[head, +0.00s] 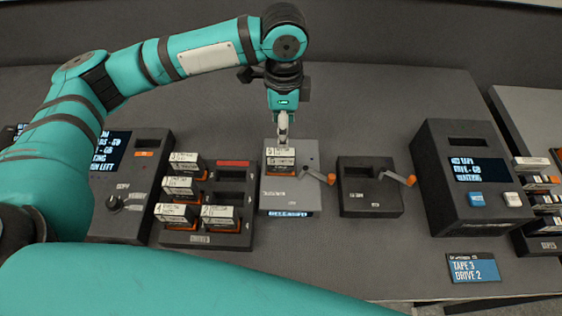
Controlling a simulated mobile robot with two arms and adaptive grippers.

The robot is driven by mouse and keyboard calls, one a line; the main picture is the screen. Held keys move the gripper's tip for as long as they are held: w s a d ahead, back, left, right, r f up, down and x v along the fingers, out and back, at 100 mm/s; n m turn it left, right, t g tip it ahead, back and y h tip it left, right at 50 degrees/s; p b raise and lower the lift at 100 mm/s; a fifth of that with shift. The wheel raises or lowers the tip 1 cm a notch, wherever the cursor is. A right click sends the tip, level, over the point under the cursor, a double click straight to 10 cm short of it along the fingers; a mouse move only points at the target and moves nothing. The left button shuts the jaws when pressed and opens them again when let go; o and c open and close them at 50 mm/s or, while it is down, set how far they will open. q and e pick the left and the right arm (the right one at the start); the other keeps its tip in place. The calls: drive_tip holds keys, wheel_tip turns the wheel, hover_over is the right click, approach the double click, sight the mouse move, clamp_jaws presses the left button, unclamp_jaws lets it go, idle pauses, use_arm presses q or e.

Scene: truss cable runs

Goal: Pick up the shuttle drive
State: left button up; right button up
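My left gripper (283,138) points straight down over the light grey box (291,190) near the middle of the table. Its fingertips are at the top of a white-labelled cartridge (281,158) standing in that box's slot. The fingers look edge-on and narrow, so I cannot tell whether they grip the cartridge. The grey box has an orange-knobbed crank and a blue label at its front. A dark box (369,204) with an empty-looking slot and an orange-knobbed crank stands to its right. No readable label tells me which thing is the shuttle drive. My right gripper is not in view.
A dark rack (207,238) of several cartridges and a knobbed console (122,225) stand left. A console (470,212) with a screen and two buttons stands right. A card (473,267) reads "TAPE 3 DRIVE 2". Another cartridge rack (540,240) is at far right. The table behind is clear.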

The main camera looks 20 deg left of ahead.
sight(281, 152)
use_arm(q)
wheel_tip(281, 152, down, 4)
drive_tip(key=shift+w+r, duration=0.1)
drive_tip(key=shift+r, duration=0.1)
drive_tip(key=shift+s+f+p, duration=0.2)
drive_tip(key=shift+f+p, duration=0.1)
drive_tip(key=shift+f, duration=0.2)
drive_tip(key=f, duration=0.4)
drive_tip(key=shift+s+a+f+p, duration=0.15)
drive_tip(key=shift+s+f+p, duration=0.1)
drive_tip(key=shift+p, duration=0.15)
drive_tip(key=shift+w, duration=0.1)
clamp_jaws()
drive_tip(key=shift+r, duration=0.1)
